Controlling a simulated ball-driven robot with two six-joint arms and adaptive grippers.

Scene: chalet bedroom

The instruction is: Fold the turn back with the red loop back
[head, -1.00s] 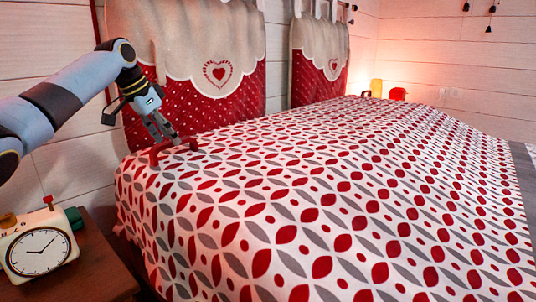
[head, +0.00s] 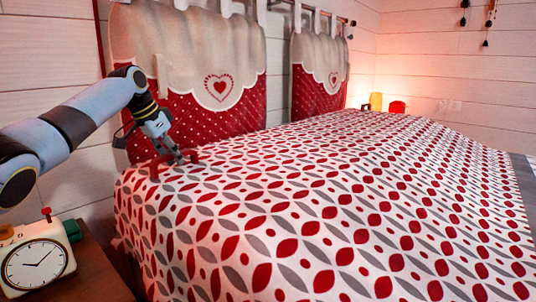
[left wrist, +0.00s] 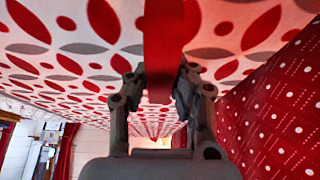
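The patterned bed cover (head: 330,200), white with red and grey leaf shapes, lies over the bed. The red loop (head: 154,170) stands up from it near the headboard end, at the left corner. My left gripper (head: 181,161) reaches down to the loop from above. In the left wrist view the red loop (left wrist: 164,40) runs as a band between the two fingers of my left gripper (left wrist: 163,80). The fingers are close beside its edges; whether they press on it cannot be told. My right gripper is not in view.
A nightstand (head: 95,270) with a white alarm clock (head: 38,265) stands at the left front. Red and cream headboard cushions (head: 225,125) hang along the wall behind the bed. A yellow and a red object (head: 397,107) stand beyond the bed's far side.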

